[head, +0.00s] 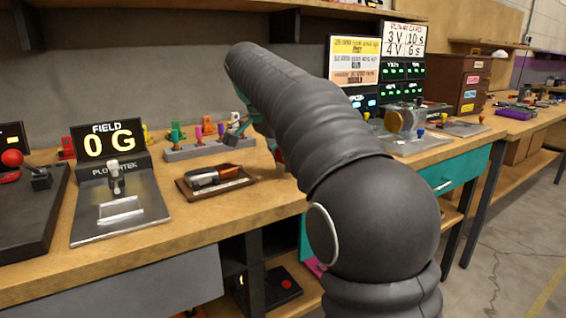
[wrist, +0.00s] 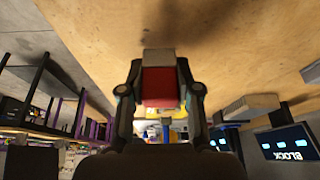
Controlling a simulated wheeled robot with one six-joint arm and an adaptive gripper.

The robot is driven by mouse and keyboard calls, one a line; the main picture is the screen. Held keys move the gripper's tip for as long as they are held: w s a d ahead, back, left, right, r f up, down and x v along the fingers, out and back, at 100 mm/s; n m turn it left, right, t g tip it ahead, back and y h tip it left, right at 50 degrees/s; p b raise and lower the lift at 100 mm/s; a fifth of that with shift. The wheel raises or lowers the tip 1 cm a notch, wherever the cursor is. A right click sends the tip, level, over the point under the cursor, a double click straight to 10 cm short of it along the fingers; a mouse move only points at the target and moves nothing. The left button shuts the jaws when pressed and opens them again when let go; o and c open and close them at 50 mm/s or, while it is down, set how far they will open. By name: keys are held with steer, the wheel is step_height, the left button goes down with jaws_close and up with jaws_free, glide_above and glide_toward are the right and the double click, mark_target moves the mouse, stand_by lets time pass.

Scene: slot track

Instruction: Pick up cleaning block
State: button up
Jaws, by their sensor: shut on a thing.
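The cleaning block (wrist: 160,87) shows in the wrist view as a red block with a pale grey pad along one end. My gripper (wrist: 161,85) is shut on it, with one dark finger against each side. The block is off the wooden bench top (wrist: 230,40), which shows beyond it with a dark shadow. In the head view, my arm's dark ribbed links hide the gripper and most or all of the block.
In the head view, a field display reading 0 G (head: 113,141), a rack of coloured pegs (head: 210,146) and a small tray with a tool (head: 215,181) stand on the bench. A brass-wheeled device (head: 400,124) is right of my arm. A BLOCK display (wrist: 290,141) shows in the wrist view.

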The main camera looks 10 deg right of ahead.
steer(key=r, duration=0.3)
steer(key=shift+d+r+p, duration=0.2)
steer(key=shift+d+p, duration=0.1)
steer(key=s+d+r, duration=0.4)
steer(key=d+r, duration=0.2)
steer(key=d, duration=0.4)
steer(key=w+a+n+t+y+p, duration=0.1)
steer(key=a+n, duration=0.8)
steer(key=a, duration=1.3)
steer(key=shift+w+a+r+t+y, duration=0.25)
steer(key=shift+w+r+t+y, duration=0.15)
steer(key=shift+t+y, duration=0.25)
